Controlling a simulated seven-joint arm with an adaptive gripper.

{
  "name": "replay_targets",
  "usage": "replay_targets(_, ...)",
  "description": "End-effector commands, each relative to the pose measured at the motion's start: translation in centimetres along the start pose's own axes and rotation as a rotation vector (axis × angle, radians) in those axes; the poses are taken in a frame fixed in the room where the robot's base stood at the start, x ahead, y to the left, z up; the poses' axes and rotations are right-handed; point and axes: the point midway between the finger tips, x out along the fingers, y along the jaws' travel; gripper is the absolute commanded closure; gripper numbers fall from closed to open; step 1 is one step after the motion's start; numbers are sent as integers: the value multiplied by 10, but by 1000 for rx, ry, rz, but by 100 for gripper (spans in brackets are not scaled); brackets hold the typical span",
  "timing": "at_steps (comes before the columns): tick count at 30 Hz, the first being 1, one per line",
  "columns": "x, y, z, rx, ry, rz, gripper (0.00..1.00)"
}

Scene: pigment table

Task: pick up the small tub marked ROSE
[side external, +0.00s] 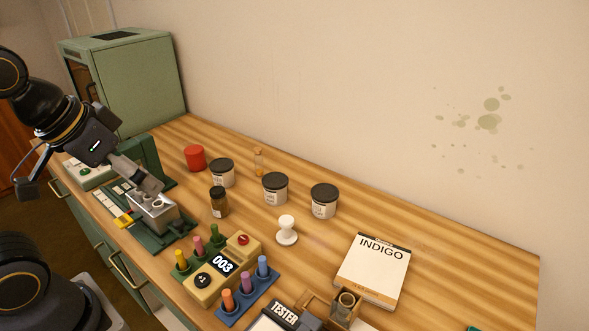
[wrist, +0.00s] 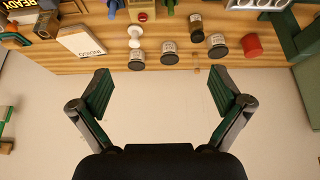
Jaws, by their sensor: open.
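Three white tubs with black lids stand in a row near the wall: a left tub (side external: 222,175), a middle tub (side external: 274,191) and a right tub (side external: 323,204). Their labels are too small to read, so I cannot tell which is marked ROSE. In the wrist view they appear upside down, as a left tub (wrist: 136,59), a middle tub (wrist: 169,52) and a right tub (wrist: 217,46). My gripper (wrist: 160,92) is open and empty, its fingers apart from the tubs. In the side view it is at the left, left of the tubs.
A white knob (side external: 287,230) is in front. A counter block (side external: 222,268) and an INDIGO pad (side external: 373,268) lie nearer. The far right table is clear.

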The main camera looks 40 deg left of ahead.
Motion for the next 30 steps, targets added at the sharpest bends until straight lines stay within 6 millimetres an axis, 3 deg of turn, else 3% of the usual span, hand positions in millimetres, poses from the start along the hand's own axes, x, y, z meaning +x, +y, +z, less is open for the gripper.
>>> replay_targets(3, -1, 0, -4, 8, 16, -1, 0)
replay_targets(5, -9, 0, -19, 16, 63, -3, 0)
replay_targets(10, -25, 6, -98, 69, 159, -9, 0)
replay_targets(14, -10, 18, -166, 119, 175, -1, 0)
replay_targets(18, 36, 38, -232, 172, 157, 24, 0)
replay_targets(22, 102, 60, -272, 208, 113, 56, 0)
replay_targets(26, 171, 78, -284, 227, 45, 86, 0)
replay_targets(30, 227, 90, -270, 236, -39, 107, 0)
